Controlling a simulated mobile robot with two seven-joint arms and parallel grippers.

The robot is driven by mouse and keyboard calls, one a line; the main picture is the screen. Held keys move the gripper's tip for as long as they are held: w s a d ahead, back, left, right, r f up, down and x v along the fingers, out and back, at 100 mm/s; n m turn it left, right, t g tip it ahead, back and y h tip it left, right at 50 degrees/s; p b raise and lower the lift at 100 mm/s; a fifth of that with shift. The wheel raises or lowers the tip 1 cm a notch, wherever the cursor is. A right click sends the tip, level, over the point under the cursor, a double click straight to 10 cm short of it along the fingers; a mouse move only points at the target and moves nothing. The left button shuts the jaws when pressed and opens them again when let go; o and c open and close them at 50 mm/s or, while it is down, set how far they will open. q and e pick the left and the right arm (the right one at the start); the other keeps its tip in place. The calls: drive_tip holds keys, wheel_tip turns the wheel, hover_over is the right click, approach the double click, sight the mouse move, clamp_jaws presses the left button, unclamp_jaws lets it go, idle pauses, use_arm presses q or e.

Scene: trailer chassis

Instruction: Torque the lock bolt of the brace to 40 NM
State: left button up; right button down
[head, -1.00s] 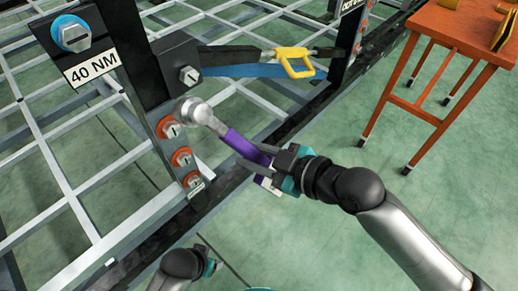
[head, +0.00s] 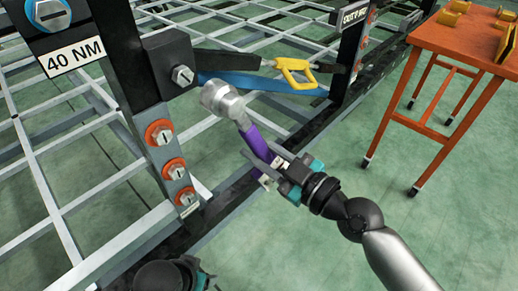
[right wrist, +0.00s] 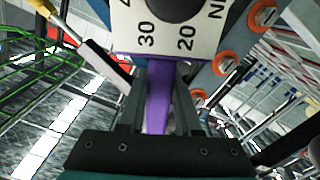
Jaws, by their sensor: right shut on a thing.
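My right gripper (head: 268,170) is shut on the purple handle of a torque wrench (head: 253,140). The handle also shows in the right wrist view (right wrist: 160,95), below a white dial plate (right wrist: 165,38) marked 20 and 30. The wrench's silver head (head: 220,98) points up and left. It looks apart from the bolts, just right of and below the slotted bolt (head: 183,76) on a black block (head: 158,58). A "40 NM" label (head: 75,56) sits below a blue-ringed bolt (head: 46,12). My left gripper (head: 190,272) is partly seen at the bottom; its jaws are unclear.
Several orange-ringed bolts (head: 159,132) run down the post below the black block. A yellow-handled tool (head: 297,74) and a blue bar (head: 255,84) lie behind the wrench. An orange table (head: 450,50) stands at right. The green floor (head: 320,245) in front is clear.

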drive_tip(key=shift+r, duration=0.1)
drive_tip(key=x, duration=0.6)
drive_tip(key=shift+w+a, duration=0.2)
drive_tip(key=shift+a, duration=0.05)
drive_tip(key=shift+w+a+b, duration=0.4)
drive_tip(key=shift+w+a, duration=0.05)
drive_tip(key=shift+a, duration=0.15)
idle(2.4)
drive_tip(key=c, duration=1.2)
unclamp_jaws()
drive_tip(key=shift+c, duration=0.2)
clamp_jaws()
